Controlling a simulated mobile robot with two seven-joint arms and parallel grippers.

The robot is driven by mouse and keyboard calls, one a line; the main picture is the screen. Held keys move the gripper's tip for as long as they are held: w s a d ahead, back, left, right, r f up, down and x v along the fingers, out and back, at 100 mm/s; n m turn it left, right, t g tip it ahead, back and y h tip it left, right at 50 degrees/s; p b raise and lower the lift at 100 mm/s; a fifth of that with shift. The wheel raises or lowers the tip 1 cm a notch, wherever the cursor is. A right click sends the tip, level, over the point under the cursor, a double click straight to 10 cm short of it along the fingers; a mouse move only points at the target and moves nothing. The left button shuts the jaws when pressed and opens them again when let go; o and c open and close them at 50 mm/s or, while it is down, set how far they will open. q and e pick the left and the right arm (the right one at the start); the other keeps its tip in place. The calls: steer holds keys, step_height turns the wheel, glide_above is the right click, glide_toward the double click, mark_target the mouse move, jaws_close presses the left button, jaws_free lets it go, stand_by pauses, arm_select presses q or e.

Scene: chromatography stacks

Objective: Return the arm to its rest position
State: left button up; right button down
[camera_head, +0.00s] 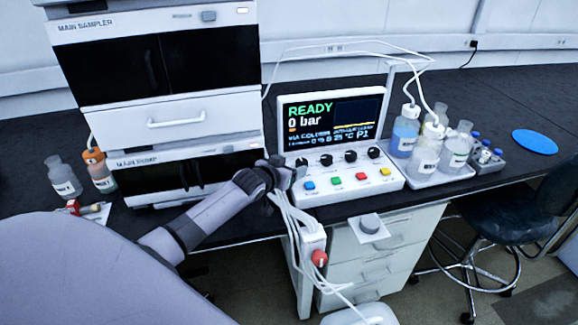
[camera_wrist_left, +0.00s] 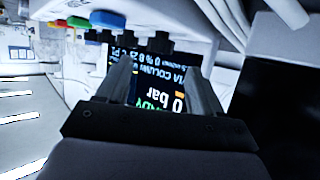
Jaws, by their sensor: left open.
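My left arm comes in from the left in the head view, and its gripper (camera_head: 292,171) is in front of the left end of the control panel, near the blue button. In the left wrist view the gripper (camera_wrist_left: 160,64) has its two fingers apart with nothing between them. Behind the fingers is the instrument's screen (camera_wrist_left: 155,92), seen upside down. In the head view the screen (camera_head: 332,118) reads READY and 0 bar. Whether the gripper touches the panel is hard to tell. My right gripper is not in view.
The chromatography stack (camera_head: 155,120) stands left of the panel. A white tray (camera_head: 437,178) of bottles stands right of it, with a small vial rack (camera_head: 487,160) and a blue disc (camera_head: 534,141) beyond. Cables (camera_head: 290,220) hang below the gripper. A stool (camera_head: 495,228) stands at right.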

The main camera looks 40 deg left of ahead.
arm_select(q)
steer(key=shift+s+r, duration=0.25)
steer(key=shift+s, duration=0.4)
steer(key=shift+w, duration=0.1)
steer(key=shift+d, duration=0.1)
